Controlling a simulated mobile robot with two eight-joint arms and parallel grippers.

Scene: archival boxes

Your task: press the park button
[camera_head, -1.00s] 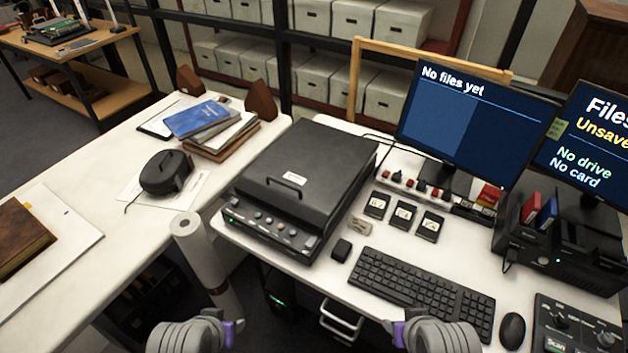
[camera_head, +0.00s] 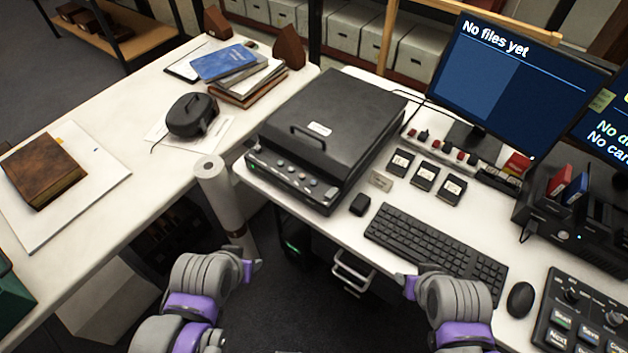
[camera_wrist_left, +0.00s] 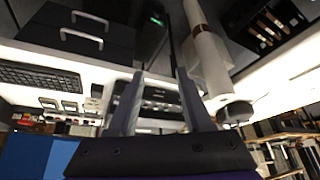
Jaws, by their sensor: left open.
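The black flatbed scanner (camera_head: 345,110) stands on the white desk, lid closed. Its front panel (camera_head: 292,178) carries a row of small buttons and knobs; their labels are too small to read, so I cannot tell which is the park button. A second panel with labelled keys (camera_head: 588,322) is cut off at the lower right. My left gripper (camera_head: 252,268) is before the desk, below the scanner and touching nothing. In the left wrist view its two fingers (camera_wrist_left: 160,105) are apart, with the scanner panel showing beyond them. My right gripper (camera_head: 408,286) hangs near the keyboard's front edge; its jaws are unclear.
A keyboard (camera_head: 435,250), mouse (camera_head: 520,299) and small black block (camera_head: 360,204) lie on the desk. A white paper roll (camera_head: 218,198) stands in the gap between the tables, left of the scanner. Monitors (camera_head: 515,75) stand behind. Floor before the desk is open.

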